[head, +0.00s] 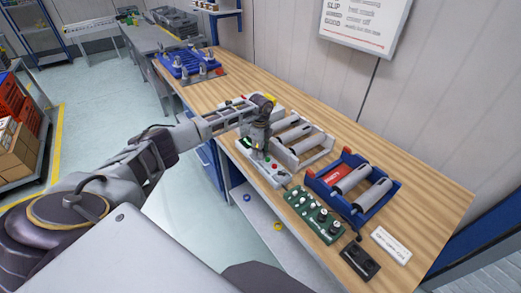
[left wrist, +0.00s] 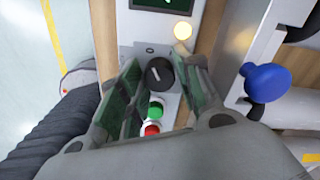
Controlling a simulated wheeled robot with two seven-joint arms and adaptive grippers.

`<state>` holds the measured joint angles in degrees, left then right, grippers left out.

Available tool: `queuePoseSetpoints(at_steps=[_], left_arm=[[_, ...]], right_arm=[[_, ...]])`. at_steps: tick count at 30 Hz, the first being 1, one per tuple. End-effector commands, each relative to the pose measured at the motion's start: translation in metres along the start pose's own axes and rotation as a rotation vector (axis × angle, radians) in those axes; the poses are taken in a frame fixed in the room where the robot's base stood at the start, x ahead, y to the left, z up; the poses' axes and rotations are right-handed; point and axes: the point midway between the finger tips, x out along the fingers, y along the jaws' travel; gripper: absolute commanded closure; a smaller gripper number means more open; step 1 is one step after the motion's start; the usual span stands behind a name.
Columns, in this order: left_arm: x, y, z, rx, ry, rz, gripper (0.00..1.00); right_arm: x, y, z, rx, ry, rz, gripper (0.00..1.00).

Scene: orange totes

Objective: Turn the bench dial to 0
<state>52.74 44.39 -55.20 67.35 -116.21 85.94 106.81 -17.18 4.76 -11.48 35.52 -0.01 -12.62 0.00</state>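The bench dial (left wrist: 159,74) is a round black knob with a white pointer line, on a light grey control box (head: 262,172). Its pointer tilts slightly to the left of straight up in the left wrist view; no scale numbers are readable. My left gripper (left wrist: 158,62) is open, with one finger on each side of the dial; contact cannot be told. In the head view, my left gripper (head: 257,148) points down over the box and hides the dial. My right gripper is not in view.
Below the dial are a green button (left wrist: 155,110) and a red button (left wrist: 152,130); a lit yellow lamp (left wrist: 182,30) is above right. A blue knob (left wrist: 267,82) stands to the right. A green control box (head: 314,214) and a blue roller stand (head: 385,205) are nearby.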

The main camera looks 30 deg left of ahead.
Motion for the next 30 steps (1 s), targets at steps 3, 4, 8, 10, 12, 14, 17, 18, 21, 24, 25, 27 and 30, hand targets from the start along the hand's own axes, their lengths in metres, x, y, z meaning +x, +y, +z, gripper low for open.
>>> queuePoseSetpoints(at_steps=[3,4,8,10,12,14,17,18,21,24,25,27,30], left_arm=[[0.000,0.000,0.000,0.001,0.000,0.001,0.49],[0.000,0.000,0.000,0.001,0.000,0.001,0.49],[0.001,0.001,0.000,0.001,0.000,0.002,0.49],[0.001,0.001,0.000,0.002,0.000,0.002,0.49],[0.001,0.001,0.000,0.002,0.000,0.002,0.49],[0.000,0.001,0.000,0.002,0.000,0.002,0.49],[-0.004,0.000,0.000,0.002,0.000,0.001,0.49],[-0.006,0.000,0.000,0.002,0.000,0.001,0.49],[-0.014,0.000,0.000,0.002,0.000,0.001,0.49],[-0.026,0.000,0.000,0.002,-0.001,0.000,0.49],[-0.030,0.000,0.000,0.003,-0.001,-0.001,0.49],[-0.040,0.000,0.000,0.002,0.000,-0.001,0.49],[-0.055,0.000,0.000,0.002,0.000,0.000,0.49]], right_arm=[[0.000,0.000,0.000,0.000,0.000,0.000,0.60],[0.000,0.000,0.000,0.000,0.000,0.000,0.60],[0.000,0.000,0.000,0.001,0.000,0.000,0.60],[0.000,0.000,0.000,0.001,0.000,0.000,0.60],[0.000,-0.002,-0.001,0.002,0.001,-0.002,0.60],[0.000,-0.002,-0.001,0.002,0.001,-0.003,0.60],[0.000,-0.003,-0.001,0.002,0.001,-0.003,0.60],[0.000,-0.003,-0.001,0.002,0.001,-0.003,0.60],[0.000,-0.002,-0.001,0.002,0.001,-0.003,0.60],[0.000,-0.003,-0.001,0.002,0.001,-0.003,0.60],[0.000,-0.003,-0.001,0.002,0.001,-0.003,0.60],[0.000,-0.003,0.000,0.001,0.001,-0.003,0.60],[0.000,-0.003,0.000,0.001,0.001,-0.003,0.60]])
